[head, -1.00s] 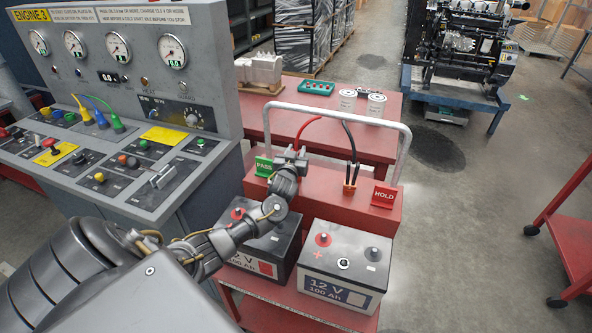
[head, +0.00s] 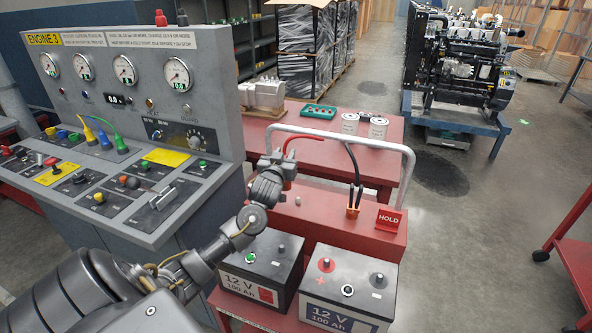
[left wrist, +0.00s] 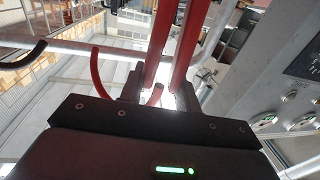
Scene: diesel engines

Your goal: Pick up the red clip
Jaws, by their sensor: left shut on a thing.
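The red clip (left wrist: 163,60) is between the fingers of my left gripper (head: 278,157), with its two long red handles showing in the left wrist view. My left gripper (left wrist: 160,92) is shut on it, above the left part of the red cart box. A red cable (head: 305,138) runs from the grip over the pale rail. In the head view the clip itself is mostly hidden by the gripper. My right gripper is in neither view.
A black clip (head: 354,197) stands on the red cart box (head: 320,228) beside the HOLD sign (head: 389,218). A pale rail (head: 407,180) arches over the cart. Two batteries (head: 345,283) sit in front. The control console (head: 130,195) is at left.

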